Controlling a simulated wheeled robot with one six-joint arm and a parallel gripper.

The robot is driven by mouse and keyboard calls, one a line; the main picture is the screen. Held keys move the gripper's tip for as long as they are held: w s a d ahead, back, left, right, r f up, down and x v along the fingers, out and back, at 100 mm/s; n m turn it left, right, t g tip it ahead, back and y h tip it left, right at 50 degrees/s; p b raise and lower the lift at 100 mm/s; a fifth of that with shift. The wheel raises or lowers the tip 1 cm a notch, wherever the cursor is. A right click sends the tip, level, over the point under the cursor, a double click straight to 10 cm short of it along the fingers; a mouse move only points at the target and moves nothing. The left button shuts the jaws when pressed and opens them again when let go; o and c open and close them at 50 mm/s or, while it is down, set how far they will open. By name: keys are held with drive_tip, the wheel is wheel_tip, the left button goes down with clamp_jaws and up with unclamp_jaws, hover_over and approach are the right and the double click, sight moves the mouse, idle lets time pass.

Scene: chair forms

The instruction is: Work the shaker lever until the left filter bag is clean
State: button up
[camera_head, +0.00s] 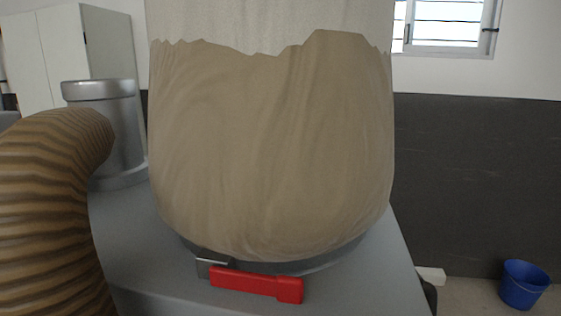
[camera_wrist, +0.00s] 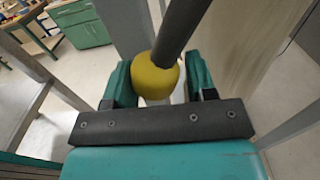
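A large filter bag (camera_head: 270,130) fills the middle of the head view. Its lower part is caked with tan dust up to a ragged edge. Above that edge the cloth is pale (camera_head: 265,20). Only one bag shows there. In the wrist view, the shaker lever is a dark rod (camera_wrist: 183,28) with a yellow knob (camera_wrist: 155,78). My gripper (camera_wrist: 158,80) has its green fingers on both sides of the knob and appears closed on it. A pale surface at the right of the wrist view may be a bag. My gripper is outside the head view.
A red latch (camera_head: 256,284) sits on the dark band under the bag. A ribbed brown hose (camera_head: 45,215) bends to a grey metal pipe (camera_head: 105,120) at left. A blue bucket (camera_head: 523,284) stands on the floor at right. A green cabinet (camera_wrist: 85,25) stands behind my gripper.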

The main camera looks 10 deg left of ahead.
drive_tip(key=shift+w+f, duration=0.55)
drive_tip(key=shift+w, duration=0.3)
drive_tip(key=w+b, duration=0.1)
drive_tip(key=w+f+b, duration=0.1)
drive_tip(key=w, duration=0.1)
idle(0.4)
drive_tip(key=o, duration=0.5)
